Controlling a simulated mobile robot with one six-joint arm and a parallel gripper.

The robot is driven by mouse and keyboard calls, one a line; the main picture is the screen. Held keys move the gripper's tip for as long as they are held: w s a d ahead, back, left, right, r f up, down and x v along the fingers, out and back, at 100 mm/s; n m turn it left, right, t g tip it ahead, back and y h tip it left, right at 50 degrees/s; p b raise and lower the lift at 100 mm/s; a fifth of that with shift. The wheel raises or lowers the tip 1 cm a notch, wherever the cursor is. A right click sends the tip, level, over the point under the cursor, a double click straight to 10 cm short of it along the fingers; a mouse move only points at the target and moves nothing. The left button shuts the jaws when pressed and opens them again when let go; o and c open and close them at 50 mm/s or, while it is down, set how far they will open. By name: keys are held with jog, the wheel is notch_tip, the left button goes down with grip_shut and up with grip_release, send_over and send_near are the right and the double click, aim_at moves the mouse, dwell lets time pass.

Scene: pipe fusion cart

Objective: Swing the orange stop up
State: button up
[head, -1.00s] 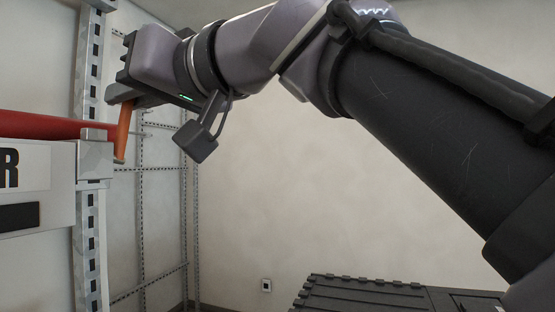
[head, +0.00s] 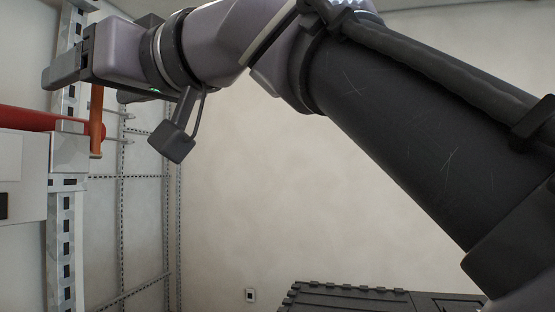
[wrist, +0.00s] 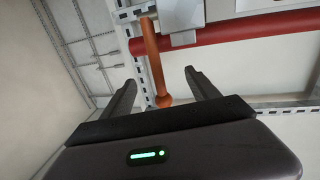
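The orange stop (head: 97,125) is a slim bar standing close to vertical beside the right end of a red pipe (head: 30,118) in the head view. In the wrist view the orange stop (wrist: 151,50) runs down to a rounded end that appears between my fingers. My gripper (head: 62,72) is at the upper left of the head view, above the pipe and the stop. In the wrist view my gripper (wrist: 160,80) has its two fingers spread, with clear gaps on both sides of the stop. I see no contact with it.
A grey bracket (head: 68,150) and a slotted metal upright (head: 63,240) stand by the pipe end. A pale panel (head: 22,170) is at the left edge. A dark ribbed case (head: 345,298) is low at the right. The wall area in the middle is clear.

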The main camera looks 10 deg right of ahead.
jog(key=o, duration=0.3)
jog(key=shift+s+d+r, duration=0.1)
jog(key=shift+s+r, duration=0.1)
jog(key=shift+s, duration=0.1)
jog(key=b+v, duration=0.1)
jog(key=v, duration=0.3)
jog(key=w+d+b+v, duration=0.1)
jog(key=v, duration=0.4)
jog(key=w+b+v, duration=0.1)
jog(key=v, duration=0.3)
jog(key=shift+d, duration=0.5)
